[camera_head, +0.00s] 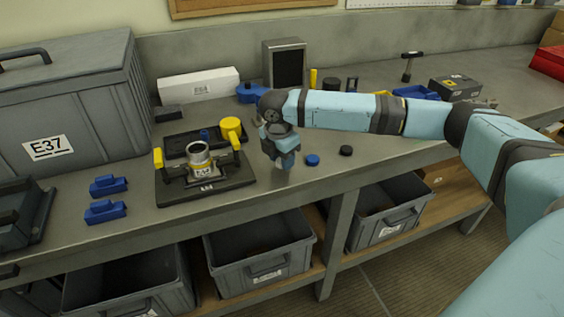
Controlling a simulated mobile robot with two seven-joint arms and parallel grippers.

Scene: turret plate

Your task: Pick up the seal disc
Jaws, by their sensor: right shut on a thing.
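My right gripper (282,167) points down just above the bench, to the right of the black turret plate fixture (232,180). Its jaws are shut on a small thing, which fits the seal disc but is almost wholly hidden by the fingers. A blue disc (312,160) lies on the bench close to the right of the gripper. A black disc (346,150) lies farther right. The fixture bears a metal cylinder (198,155) with a label and yellow clamps. My left gripper is not in view.
Two blue blocks (106,210) lie left of the fixture. A large grey bin (90,105) marked E37 stands at the left. A white box (199,85), a dark screen (289,66) and a blue tray (416,93) stand behind. The bench front right of the discs is clear.

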